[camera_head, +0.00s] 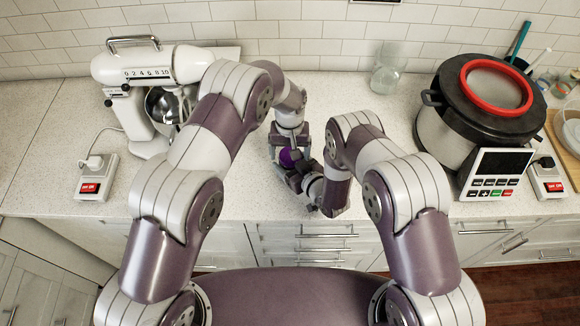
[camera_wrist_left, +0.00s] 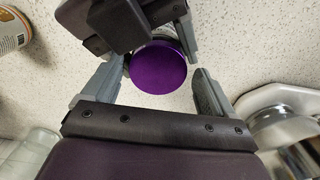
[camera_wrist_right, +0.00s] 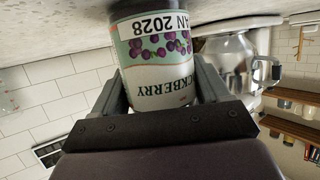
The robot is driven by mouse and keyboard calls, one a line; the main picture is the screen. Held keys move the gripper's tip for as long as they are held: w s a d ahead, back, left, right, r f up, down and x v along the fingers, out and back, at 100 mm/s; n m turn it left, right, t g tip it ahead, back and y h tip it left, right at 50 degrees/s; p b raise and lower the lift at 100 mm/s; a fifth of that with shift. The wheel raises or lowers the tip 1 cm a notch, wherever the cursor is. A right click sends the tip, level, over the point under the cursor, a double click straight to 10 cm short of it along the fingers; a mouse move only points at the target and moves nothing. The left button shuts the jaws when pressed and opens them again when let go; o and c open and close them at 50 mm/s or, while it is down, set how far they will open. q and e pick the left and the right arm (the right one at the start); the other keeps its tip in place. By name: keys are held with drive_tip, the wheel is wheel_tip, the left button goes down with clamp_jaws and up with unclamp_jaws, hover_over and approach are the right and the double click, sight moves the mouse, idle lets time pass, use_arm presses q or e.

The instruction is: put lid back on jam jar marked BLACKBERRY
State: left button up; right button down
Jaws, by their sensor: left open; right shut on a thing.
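The jam jar (camera_wrist_right: 160,75) shows in the right wrist view with its label partly reading "CKBERRY" and "AN 2028", upside down in the picture. My right gripper (camera_wrist_right: 165,95) is shut on the jar's sides. A round purple lid (camera_wrist_left: 158,68) shows from above in the left wrist view, between the spread fingers of my left gripper (camera_wrist_left: 152,88). Gaps show between the lid and both fingers. A purple patch of it also shows in the head view (camera_head: 287,157). The lid appears over the jar; I cannot tell whether it is seated. The jar's top is hidden in the right wrist view.
A stand mixer (camera_head: 150,75) is at the left, a large cooker (camera_head: 445,135) at the right. A clear glass jar (camera_head: 387,75) stands near the back wall. Another labelled jar (camera_wrist_left: 12,32) is at the left wrist view's upper left. Bare counter lies around the grippers.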

use_arm(q)
wheel_tip(320, 180, up, 12)
idle(0.5)
use_arm(e)
unclamp_jaws()
drive_tip(key=shift+s+d, duration=0.2)
drive_tip(key=shift+s, duration=0.1)
use_arm(q)
wheel_tip(320, 180, down, 3)
drive_tip(key=b, duration=0.3)
drive_tip(key=shift+f, duration=0.2)
use_arm(e)
drive_tip(key=v, duration=1.2)
